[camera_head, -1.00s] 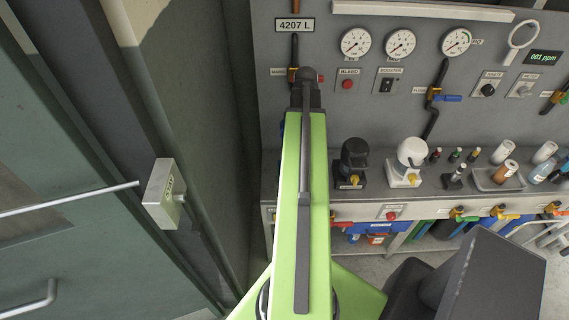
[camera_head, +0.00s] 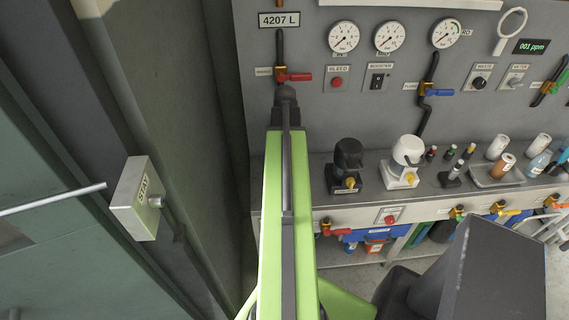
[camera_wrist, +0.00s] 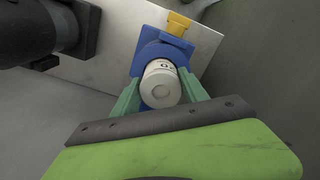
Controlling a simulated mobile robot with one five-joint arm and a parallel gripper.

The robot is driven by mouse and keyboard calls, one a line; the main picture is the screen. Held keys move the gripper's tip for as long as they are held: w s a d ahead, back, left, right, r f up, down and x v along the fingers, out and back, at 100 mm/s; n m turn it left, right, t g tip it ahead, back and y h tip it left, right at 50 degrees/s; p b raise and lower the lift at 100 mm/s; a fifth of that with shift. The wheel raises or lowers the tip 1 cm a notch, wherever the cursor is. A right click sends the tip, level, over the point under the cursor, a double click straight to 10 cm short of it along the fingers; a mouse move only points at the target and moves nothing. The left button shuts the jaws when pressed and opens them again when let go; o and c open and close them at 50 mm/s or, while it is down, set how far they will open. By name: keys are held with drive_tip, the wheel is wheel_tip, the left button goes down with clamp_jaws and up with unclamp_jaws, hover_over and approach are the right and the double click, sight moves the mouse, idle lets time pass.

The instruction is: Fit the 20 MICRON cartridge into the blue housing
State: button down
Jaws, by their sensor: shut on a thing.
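In the wrist view my gripper (camera_wrist: 161,90), with green fingers, is shut on a white cartridge (camera_wrist: 160,84). Dark print reading "20" shows near its far end; the rest of the label cannot be read. The blue housing (camera_wrist: 163,50), with a yellow part (camera_wrist: 178,24) on top, is right behind the cartridge and lines up with it. I cannot tell whether the cartridge's far end is inside the housing or only in front of it. In the head view my green arm hides the gripper, the cartridge and the blue housing.
A black-headed housing (camera_head: 348,158) and a white-headed one (camera_head: 407,153) stand on the bench. A tray (camera_head: 482,179) holds cartridges to their right. A dark cylinder (camera_wrist: 40,30) is close on the left in the wrist view. A "STAY" box (camera_head: 134,200) sticks out at left.

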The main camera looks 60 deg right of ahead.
drive_tip(key=shift+f, duration=0.9)
drive_tip(key=c, duration=0.6)
unclamp_jaws()
drive_tip(key=shift+r, duration=0.1)
wheel_tip(320, 180, up, 12)
drive_tip(key=p, duration=1.2)
drive_tip(key=shift+r, duration=0.2)
